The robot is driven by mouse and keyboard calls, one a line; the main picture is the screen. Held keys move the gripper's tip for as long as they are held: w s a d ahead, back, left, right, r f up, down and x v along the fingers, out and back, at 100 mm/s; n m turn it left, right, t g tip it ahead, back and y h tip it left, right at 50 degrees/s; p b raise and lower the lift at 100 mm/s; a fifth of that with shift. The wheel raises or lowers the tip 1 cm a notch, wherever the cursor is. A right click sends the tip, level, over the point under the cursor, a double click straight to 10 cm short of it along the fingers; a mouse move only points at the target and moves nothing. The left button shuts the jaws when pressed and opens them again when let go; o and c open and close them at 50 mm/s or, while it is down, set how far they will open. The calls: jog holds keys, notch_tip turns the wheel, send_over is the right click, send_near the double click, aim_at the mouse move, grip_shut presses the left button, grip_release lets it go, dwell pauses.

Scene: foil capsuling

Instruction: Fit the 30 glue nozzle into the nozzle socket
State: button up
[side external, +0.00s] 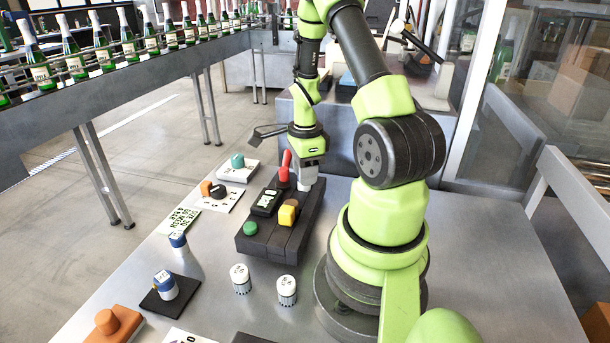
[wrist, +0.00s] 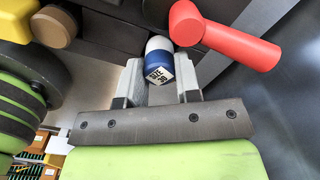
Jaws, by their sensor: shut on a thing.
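The 30 glue nozzle (wrist: 160,70), blue and white with a label reading "SIZE 30", is between the two fingers of my gripper (wrist: 159,82) in the wrist view. My gripper is shut on it. In the side view my gripper (side external: 308,172) points down at the far right end of a dark machine block (side external: 268,239), beside the red lever (side external: 285,165). The nozzle's white end is close to the block; contact is unclear. I cannot make out the nozzle socket, which may be hidden by the gripper and nozzle.
The red lever (wrist: 222,36) is close right of the nozzle in the wrist view. Blue-topped pieces (side external: 178,242) and white-topped pieces (side external: 287,291) stand nearer the camera.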

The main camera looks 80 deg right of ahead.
jog(key=shift+f, duration=0.55)
jog(key=shift+f, duration=0.15)
jog(key=o, duration=0.9)
jog(key=shift+o, duration=0.2)
